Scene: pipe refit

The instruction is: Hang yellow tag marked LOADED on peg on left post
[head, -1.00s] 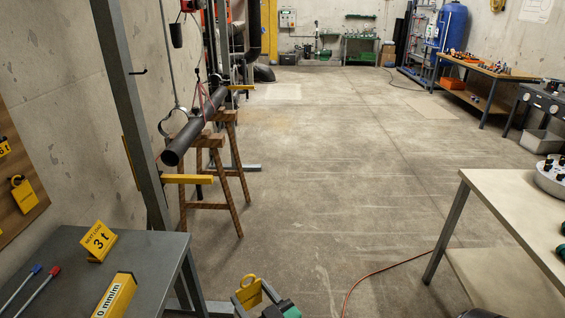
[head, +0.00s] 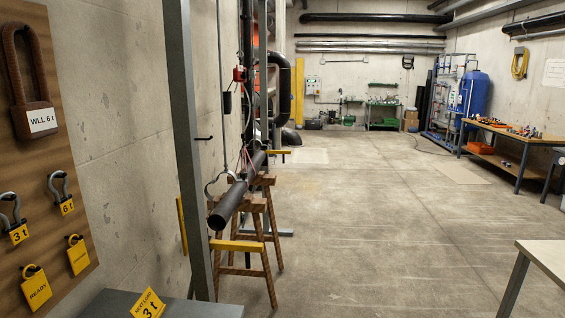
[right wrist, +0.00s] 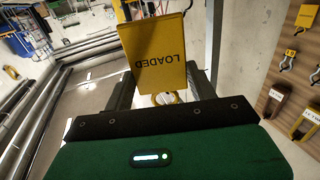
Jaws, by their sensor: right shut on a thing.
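The yellow tag marked LOADED (right wrist: 155,60) is in the right wrist view, its lettering upside down. Its looped end lies by the jaws of my right gripper (right wrist: 163,92), which is shut on it. The left post (head: 190,150) is the tall grey upright in the head view. A short dark peg (head: 204,138) sticks out to its right and looks bare. The tag is apart from the peg. Neither gripper shows in the head view now.
A board (head: 70,150) on the left wall holds shackles, a READY tag (head: 37,288) and another yellow tag (head: 78,256). A grey table (head: 205,308) with a 3 t sign (head: 148,303) stands below. A pipe (head: 228,205) on trestles is behind the post.

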